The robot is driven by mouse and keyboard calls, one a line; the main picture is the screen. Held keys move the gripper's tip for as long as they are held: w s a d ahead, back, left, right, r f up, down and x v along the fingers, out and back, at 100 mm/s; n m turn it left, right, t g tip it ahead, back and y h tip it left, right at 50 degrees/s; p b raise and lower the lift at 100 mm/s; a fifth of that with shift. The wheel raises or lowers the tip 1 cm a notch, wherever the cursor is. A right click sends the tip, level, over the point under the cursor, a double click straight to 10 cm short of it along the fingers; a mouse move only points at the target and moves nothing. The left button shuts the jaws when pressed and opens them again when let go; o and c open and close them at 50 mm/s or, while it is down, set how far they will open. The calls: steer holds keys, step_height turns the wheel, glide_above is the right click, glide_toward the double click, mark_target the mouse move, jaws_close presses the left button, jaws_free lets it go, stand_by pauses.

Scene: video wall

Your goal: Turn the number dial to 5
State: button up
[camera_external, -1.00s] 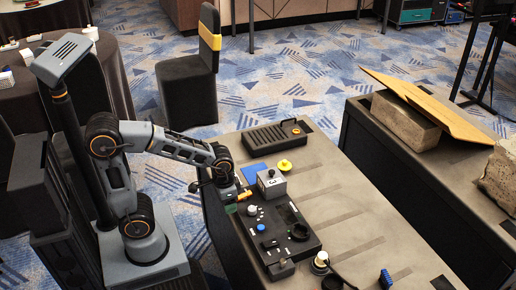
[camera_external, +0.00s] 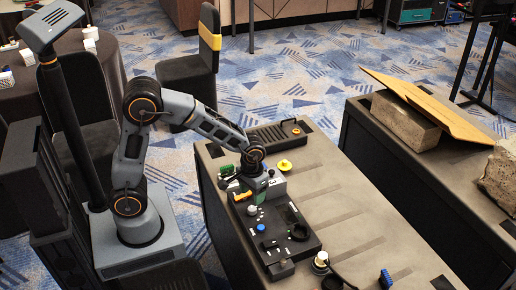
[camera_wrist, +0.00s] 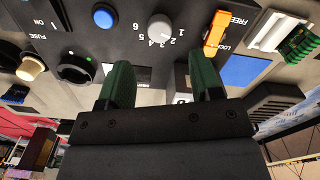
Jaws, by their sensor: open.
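The number dial (camera_wrist: 160,27) is a pale round knob on the dark control panel (camera_external: 285,241), with digits from 1 to 6 printed around it in the wrist view.
Close to the dial are a blue button (camera_wrist: 103,17) and an orange lock switch (camera_wrist: 215,33). A grey box (camera_external: 275,186) and a yellow button (camera_external: 285,166) stand beyond the panel.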

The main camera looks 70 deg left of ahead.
mark_target(252, 208)
step_height(252, 208, down, 7)
steer(key=shift+f, duration=0.1)
stand_by(0.3)
steer(key=c, duration=0.9)
